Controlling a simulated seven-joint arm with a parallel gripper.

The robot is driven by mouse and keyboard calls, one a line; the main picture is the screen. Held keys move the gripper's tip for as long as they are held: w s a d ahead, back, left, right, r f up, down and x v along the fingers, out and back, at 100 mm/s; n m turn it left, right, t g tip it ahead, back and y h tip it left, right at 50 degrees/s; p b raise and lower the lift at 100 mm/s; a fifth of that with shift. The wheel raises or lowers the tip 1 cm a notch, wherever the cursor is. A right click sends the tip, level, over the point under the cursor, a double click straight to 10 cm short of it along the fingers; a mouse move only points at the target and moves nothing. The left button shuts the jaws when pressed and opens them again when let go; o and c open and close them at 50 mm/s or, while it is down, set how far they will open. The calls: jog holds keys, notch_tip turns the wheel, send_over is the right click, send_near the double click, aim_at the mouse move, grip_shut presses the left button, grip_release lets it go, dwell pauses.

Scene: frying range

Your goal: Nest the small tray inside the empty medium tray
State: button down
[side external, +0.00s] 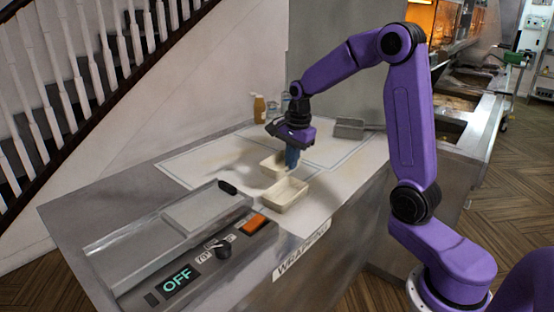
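Two cream trays sit close together on the white-marked worktop in the side external view. The front tray (284,196) shows an empty interior. The rear tray (269,168) is just behind it and is partly hidden by my gripper. A grey tray (349,129) stands farther back on the right. I cannot tell for certain which is the small or the medium one. My gripper (291,163) points down with its fingers at the right side of the rear cream tray. The view is too small to show whether the fingers are apart or closed on its wall.
A wrapping machine (190,235) with an orange switch, a black knob and an "OFF" display fills the front left of the counter. An amber bottle (259,108) and clear containers (273,108) stand at the back. The counter left of the trays (205,160) is clear.

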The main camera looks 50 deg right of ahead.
jog(key=shift+s+f, duration=0.3)
jog(key=shift+f, duration=0.35)
jog(key=shift+s+f, duration=0.35)
jog(key=shift+f, duration=0.25)
jog(key=shift+s+f, duration=0.3)
jog(key=shift+f, duration=0.35)
jog(key=shift+f, duration=1.55)
dwell(0.7)
jog(key=c, duration=1.3)
grip_release()
jog(key=shift+r, duration=0.1)
jog(key=shift+r, duration=2.95)
